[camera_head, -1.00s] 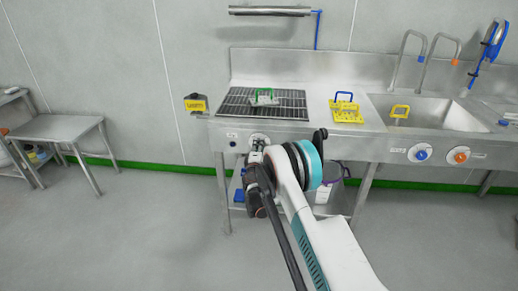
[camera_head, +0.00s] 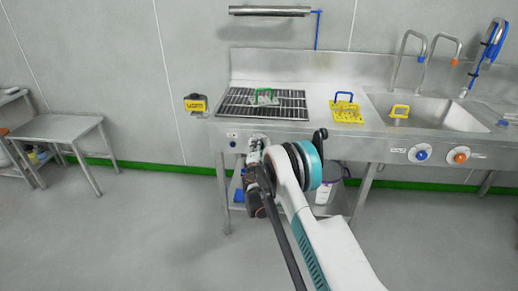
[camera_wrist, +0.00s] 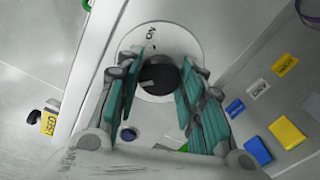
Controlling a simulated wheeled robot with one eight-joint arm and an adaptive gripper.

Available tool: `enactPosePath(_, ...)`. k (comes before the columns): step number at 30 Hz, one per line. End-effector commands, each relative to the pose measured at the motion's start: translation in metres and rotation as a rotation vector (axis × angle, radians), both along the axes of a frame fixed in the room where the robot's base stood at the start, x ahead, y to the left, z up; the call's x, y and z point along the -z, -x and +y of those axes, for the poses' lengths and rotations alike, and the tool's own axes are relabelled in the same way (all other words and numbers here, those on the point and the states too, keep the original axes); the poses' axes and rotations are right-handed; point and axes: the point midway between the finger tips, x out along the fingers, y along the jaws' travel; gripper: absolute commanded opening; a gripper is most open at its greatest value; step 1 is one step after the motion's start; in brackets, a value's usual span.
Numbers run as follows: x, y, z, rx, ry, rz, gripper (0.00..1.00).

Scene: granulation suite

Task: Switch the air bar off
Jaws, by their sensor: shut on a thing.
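The air bar (camera_head: 270,11) is a long metal bar on the wall above the bench, with a blue hose at its right end. A round black knob (camera_wrist: 158,76) sits on a white dial plate (camera_wrist: 185,40) marked "ON" in the wrist view. The dial is on the bench's front panel, below the grate, and is mostly hidden by my gripper (camera_head: 257,148) in the head view. In the wrist view my gripper (camera_wrist: 167,68) has its teal-padded fingers on both sides of the knob and is shut on it. A pale mark shows on the knob's left part.
The bench has a dark grate (camera_head: 235,104) with a green-handled caddy (camera_head: 265,97), a yellow rack (camera_head: 346,111) and a sink (camera_head: 440,118). Blue (camera_head: 421,155) and orange (camera_head: 460,157) knobs are on the panel at right. A yellow-labelled box (camera_head: 196,104) hangs at left.

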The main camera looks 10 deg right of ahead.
Motion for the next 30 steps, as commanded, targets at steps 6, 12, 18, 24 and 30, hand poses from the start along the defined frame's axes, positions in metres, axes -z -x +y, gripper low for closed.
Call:
enactPosePath(6, 0.001, 0.0, 0.001, -0.001, 0.0, 0.0, 0.56)
enactPosePath(12, 0.0, 0.0, 0.0, -0.001, 0.0, 0.0, 0.56)
enactPosePath(18, 0.0, 0.006, 0.003, -0.001, -0.001, 0.0, 0.56)
enactPosePath(24, 0.0, 0.038, 0.013, -0.002, 0.0, 0.0, 0.56)
enactPosePath(30, 0.0, 0.077, 0.026, -0.002, 0.0, 0.0, 0.56)
